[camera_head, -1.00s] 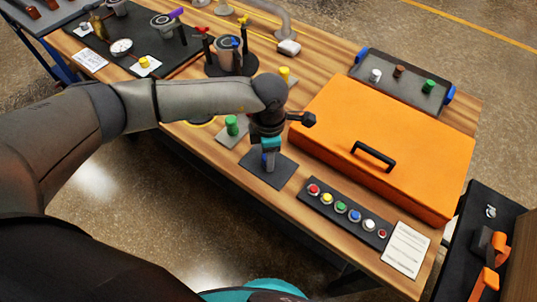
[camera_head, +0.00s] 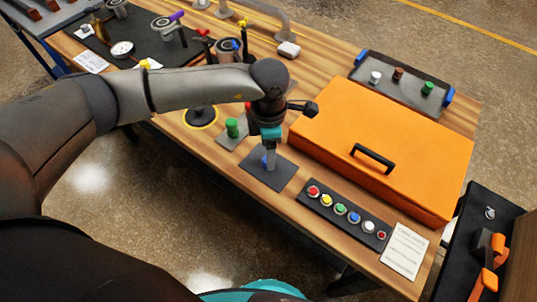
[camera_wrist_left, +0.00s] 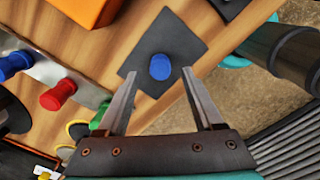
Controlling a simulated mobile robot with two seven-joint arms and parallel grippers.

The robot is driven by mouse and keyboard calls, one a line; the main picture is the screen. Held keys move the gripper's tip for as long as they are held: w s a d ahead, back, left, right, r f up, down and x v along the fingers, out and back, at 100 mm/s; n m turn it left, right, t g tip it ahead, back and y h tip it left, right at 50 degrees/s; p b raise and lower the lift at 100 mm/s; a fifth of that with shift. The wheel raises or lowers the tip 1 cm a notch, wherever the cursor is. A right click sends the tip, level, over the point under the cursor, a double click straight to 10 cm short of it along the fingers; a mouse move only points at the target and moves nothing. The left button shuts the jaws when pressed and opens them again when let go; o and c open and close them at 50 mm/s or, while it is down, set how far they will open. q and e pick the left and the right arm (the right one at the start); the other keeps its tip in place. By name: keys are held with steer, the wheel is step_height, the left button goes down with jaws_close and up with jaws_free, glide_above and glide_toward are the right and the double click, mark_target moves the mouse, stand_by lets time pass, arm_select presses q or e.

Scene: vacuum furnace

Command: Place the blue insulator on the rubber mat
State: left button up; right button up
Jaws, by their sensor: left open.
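The blue insulator (camera_wrist_left: 160,67) stands on the dark square rubber mat (camera_wrist_left: 137,82), near its middle, in the left wrist view. In the head view the mat (camera_head: 283,172) lies near the table's front edge, and a small part of the blue insulator (camera_head: 264,161) shows beside my fingers. My left gripper (camera_wrist_left: 162,102) is open and empty, its fingers spread wide. It points down above the mat; the insulator shows between and beyond the fingertips, apart from both. In the head view the left gripper (camera_head: 269,157) partly hides the insulator. My right gripper is not in view.
A green piece (camera_head: 232,128) stands on a grey plate left of the mat. A large orange case (camera_head: 385,145) is to the right, with a button strip (camera_head: 343,212) in front of it. Red (camera_wrist_left: 57,95) and other blue (camera_wrist_left: 14,63) pieces stand left in the wrist view.

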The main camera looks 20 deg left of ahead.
arm_select(q)
step_height(320, 180, up, 8)
steer(key=shift+r+p, duration=0.2)
steer(key=shift+p, duration=0.1)
